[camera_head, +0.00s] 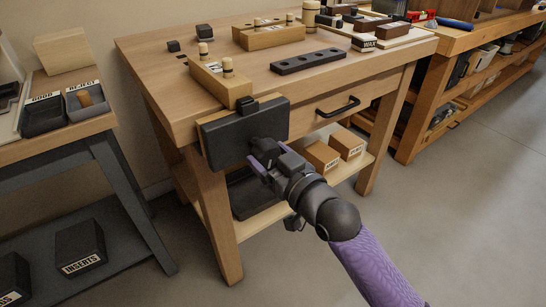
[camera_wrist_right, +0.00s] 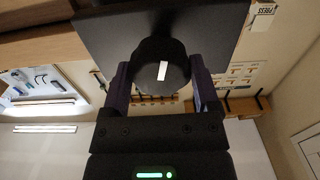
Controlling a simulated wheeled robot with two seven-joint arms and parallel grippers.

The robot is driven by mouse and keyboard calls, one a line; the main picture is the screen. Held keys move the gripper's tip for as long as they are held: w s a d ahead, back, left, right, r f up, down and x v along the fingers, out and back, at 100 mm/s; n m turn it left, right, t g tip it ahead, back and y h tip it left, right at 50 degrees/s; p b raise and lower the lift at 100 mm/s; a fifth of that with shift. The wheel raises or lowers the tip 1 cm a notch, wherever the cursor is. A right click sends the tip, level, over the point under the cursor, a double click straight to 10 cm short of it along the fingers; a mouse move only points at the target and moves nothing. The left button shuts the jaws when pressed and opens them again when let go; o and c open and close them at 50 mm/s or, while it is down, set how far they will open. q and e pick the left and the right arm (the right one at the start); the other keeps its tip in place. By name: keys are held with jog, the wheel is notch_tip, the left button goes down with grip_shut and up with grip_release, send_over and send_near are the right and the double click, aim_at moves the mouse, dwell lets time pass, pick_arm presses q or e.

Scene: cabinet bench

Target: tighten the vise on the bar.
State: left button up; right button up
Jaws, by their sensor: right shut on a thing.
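The vise (camera_head: 225,142) is a dark, wide jaw on the front left of the wooden bench; its underside also shows in the right wrist view (camera_wrist_right: 215,30). A small dark piece (camera_head: 245,104) stands up at its top edge; I cannot tell whether this is the bar. My right gripper (camera_head: 265,154) is in front of the vise. In the right wrist view my gripper (camera_wrist_right: 162,88) has its fingers on both sides of a round dark knob (camera_wrist_right: 172,55) with a white mark, shut on it. The knob is mostly hidden in the head view. My left gripper is out of view.
The bench top (camera_head: 160,65) holds wooden blocks, a dark strip with holes (camera_head: 308,61) and dark cubes. A drawer handle (camera_head: 338,107) sticks out right of the vise. Boxes (camera_head: 322,156) stand on the lower shelf. A side table (camera_head: 85,125) with bins is at left; floor at right is clear.

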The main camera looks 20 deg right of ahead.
jog(key=shift+r+m, duration=0.1)
jog(key=shift+m, duration=0.3)
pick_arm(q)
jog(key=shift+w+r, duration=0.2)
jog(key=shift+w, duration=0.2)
pick_arm(e)
jog(key=shift+m+p, duration=0.55)
jog(key=shift+m, duration=0.05)
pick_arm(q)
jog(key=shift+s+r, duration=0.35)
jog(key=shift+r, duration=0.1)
